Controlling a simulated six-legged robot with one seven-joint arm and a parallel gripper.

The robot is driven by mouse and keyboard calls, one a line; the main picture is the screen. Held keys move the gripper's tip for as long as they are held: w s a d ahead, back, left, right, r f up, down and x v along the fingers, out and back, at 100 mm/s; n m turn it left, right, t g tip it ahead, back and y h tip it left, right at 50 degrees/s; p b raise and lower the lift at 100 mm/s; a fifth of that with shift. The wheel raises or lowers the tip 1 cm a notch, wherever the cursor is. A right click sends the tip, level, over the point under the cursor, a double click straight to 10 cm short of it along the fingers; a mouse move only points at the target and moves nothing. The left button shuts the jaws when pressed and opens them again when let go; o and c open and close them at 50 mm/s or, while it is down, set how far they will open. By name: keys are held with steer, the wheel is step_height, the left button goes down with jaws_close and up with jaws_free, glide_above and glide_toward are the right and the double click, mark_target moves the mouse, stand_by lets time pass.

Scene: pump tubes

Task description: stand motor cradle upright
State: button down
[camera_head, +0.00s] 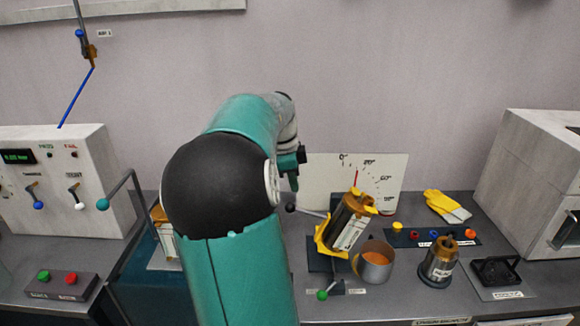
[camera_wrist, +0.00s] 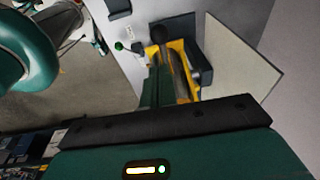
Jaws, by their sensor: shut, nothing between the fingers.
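The yellow motor cradle (camera_head: 325,241) holds a dark cylindrical motor with copper ends (camera_head: 350,220). It leans to the right, off upright, in front of a white angle board (camera_head: 390,172). A lever with a black knob (camera_head: 290,208) sticks out to its left. My gripper (camera_head: 293,186) is above and left of the cradle, above the black knob.
A green-knobbed lever (camera_head: 322,295) is in front of the cradle. My arm hides part of the bench. A control box (camera_head: 60,175) is at left.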

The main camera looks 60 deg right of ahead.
mark_target(293, 204)
steer(key=f, duration=0.2)
steer(key=w+f, duration=0.1)
steer(key=f, duration=0.2)
steer(key=shift+d, duration=0.1)
steer(key=shift+r, duration=0.1)
step_height(293, 204, down, 7)
steer(key=w+a+g+h, duration=0.1)
steer(key=w+g+h, duration=0.1)
steer(key=g, duration=0.2)
steer(key=shift+w+a, duration=0.15)
steer(key=shift+w, duration=0.1)
steer(key=shift+r, duration=0.15)
